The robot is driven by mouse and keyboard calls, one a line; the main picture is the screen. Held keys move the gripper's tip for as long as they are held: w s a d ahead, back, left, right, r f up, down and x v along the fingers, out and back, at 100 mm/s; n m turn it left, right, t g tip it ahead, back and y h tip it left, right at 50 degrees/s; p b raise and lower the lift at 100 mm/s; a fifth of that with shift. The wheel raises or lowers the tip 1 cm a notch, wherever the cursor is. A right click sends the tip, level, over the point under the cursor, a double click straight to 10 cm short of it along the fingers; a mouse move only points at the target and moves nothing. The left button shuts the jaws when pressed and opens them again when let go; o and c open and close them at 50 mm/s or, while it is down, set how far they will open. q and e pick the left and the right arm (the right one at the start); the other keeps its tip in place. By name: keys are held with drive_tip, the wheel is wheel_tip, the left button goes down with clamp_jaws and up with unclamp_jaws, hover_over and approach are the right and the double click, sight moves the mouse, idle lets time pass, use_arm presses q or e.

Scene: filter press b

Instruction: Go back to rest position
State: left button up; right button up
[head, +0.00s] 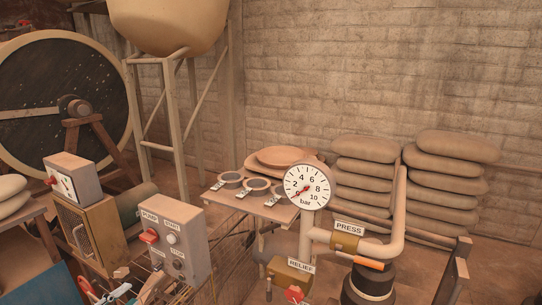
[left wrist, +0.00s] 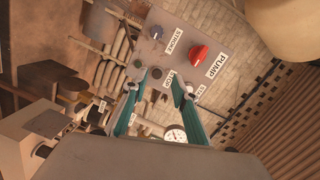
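My left gripper (head: 118,291) shows in part at the bottom left of the head view, low in front of the pump control box (head: 176,240). In the left wrist view the gripper (left wrist: 155,84) has its two teal fingers apart, with nothing held between them. The control box face (left wrist: 182,50) lies beyond the fingertips, with a red PUMP switch (left wrist: 198,53), a grey knob and START and STOP buttons. I cannot tell whether the fingertips touch the box. My right gripper is not in view.
A pressure gauge (head: 307,187) on a pipe has its needle near the low end. A RELIEF valve box (head: 289,272) and a PRESS pipe (head: 380,250) stand at the right front. A small table (head: 270,210) holds rings. Stacked sacks (head: 366,165) line the wall.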

use_arm(q)
drive_tip(key=s+d+f+n+g+y, duration=0.2)
drive_tip(key=s+d+f+n+g, duration=0.3)
drive_tip(key=s+d+f+n, duration=0.9)
drive_tip(key=s+d+f, duration=0.4)
drive_tip(key=d+f, duration=0.1)
drive_tip(key=d, duration=0.3)
drive_tip(key=shift+s+d+f, duration=0.25)
drive_tip(key=shift+s+d, duration=0.05)
drive_tip(key=shift+s, duration=0.1)
